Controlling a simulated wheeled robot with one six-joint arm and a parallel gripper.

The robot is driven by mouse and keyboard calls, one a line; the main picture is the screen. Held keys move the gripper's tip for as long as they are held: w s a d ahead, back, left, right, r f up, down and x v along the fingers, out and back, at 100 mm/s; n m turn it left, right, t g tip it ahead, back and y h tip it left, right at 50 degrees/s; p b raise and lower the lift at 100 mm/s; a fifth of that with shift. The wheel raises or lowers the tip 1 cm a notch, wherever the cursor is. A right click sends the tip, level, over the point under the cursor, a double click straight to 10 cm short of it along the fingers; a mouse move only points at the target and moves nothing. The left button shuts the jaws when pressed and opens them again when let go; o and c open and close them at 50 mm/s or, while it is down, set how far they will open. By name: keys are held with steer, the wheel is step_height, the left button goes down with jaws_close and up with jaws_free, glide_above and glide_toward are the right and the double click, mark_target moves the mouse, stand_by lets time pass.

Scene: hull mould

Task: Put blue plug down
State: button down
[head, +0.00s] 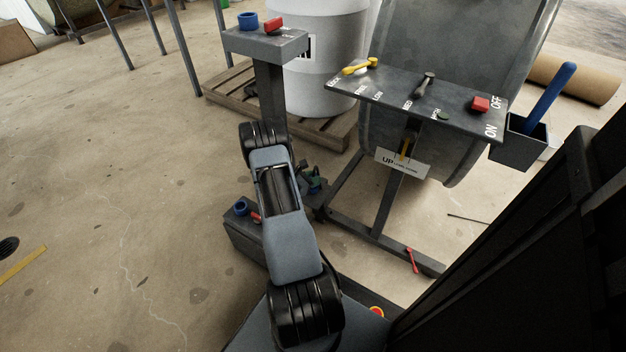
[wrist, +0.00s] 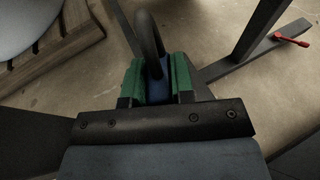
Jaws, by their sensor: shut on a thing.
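My gripper (wrist: 158,80) has green fingers, shut on a dark blue plug. The blue plug (wrist: 158,90) sits between the fingers, and a thick black curved cable or handle rises in front of it. In the head view my gripper (head: 312,180) is low, just right of my arm and left of the grey panel stand, largely hidden by the arm. The plug's lower end and whether it touches anything cannot be seen. A blue ring-shaped socket (head: 248,20) is on the tall grey pedestal, and another blue ring (head: 240,208) is on the low grey box.
A grey control panel (head: 395,88) with yellow, black and red levers stands before a large curved mould (head: 440,45). A white drum (head: 315,60) stands on a wooden pallet (head: 335,128). A red lever (head: 412,260) sits on the stand's foot. Floor at left is mostly clear.

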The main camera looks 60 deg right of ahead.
steer(key=shift+f, duration=0.1)
steer(key=c, duration=1)
jaws_free()
steer(key=shift+o, duration=0.2)
